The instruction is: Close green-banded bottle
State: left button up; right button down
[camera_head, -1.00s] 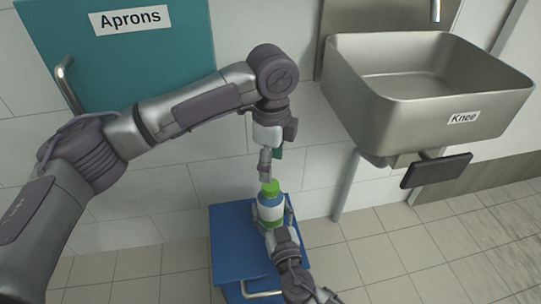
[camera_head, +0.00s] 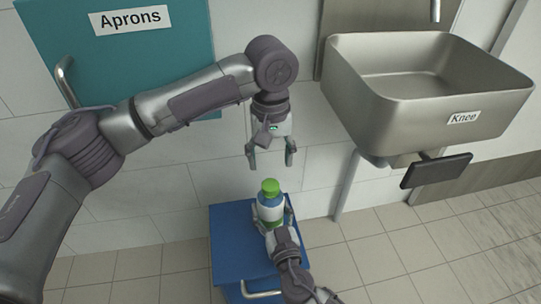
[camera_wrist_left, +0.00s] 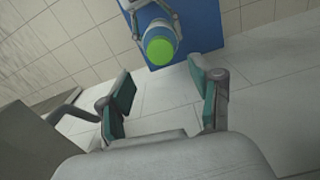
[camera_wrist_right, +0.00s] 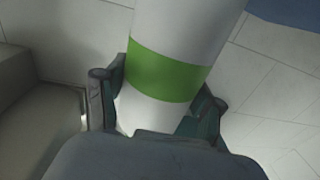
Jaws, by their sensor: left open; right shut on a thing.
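The green-banded bottle (camera_head: 270,206) stands upright over the blue cabinet, with a bright green cap (camera_head: 270,186) on its top. Its white body and green band (camera_wrist_right: 168,76) fill the right wrist view. My right gripper (camera_head: 272,226) is shut on the bottle's lower part. My left gripper (camera_head: 271,160) is open and empty above the cap, apart from it, fingers pointing down. In the left wrist view the cap (camera_wrist_left: 160,50) lies beyond the open fingers. Whether the cap is fully tight cannot be told.
The blue cabinet (camera_head: 232,250) with a metal handle stands below the bottle. A steel sink (camera_head: 425,95) with a black knee pad (camera_head: 436,171) is at the right. A teal door labelled Aprons (camera_head: 150,75) is on the tiled wall at the left.

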aim_at(270, 185)
pick_arm(q)
jog(key=shift+n, duration=0.4)
jog(key=shift+f, duration=4)
